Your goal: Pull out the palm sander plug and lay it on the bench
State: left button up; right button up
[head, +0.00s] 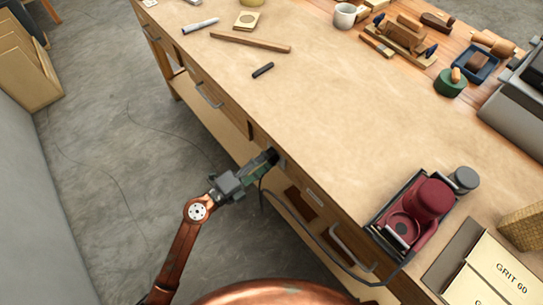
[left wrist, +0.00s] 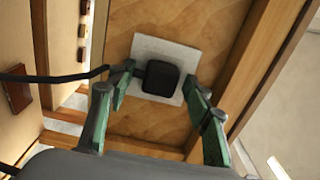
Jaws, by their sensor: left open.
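The black plug (left wrist: 161,79) sits in a pale socket plate (left wrist: 146,48) on the wooden bench front in the left wrist view. Its black cord (left wrist: 50,78) leads off to the left there. My left gripper (left wrist: 160,92) is open, with its green fingers on either side of the plug; I cannot tell whether they touch it. In the head view the left gripper (head: 264,163) is at the bench's front edge and hides the plug. The maroon palm sander (head: 430,199) stands in a dark tray at the bench's right. My right gripper is out of view.
The bench top (head: 330,110) is broadly clear in the middle. A black marker (head: 263,70) and a wooden strip (head: 250,42) lie toward the back left. The sander's cord (head: 320,248) hangs along the drawer fronts, near a drawer handle (head: 353,247). Sandpaper packs (head: 485,270) lie at lower right.

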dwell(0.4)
pick_arm(q)
jog(key=shift+p, duration=0.35)
jog(key=shift+p, duration=0.3)
dwell(0.4)
jog(key=shift+c, duration=0.2)
grip_shut()
dwell(0.4)
jog(key=shift+a, duration=0.1)
jog(key=shift+v, duration=2.95)
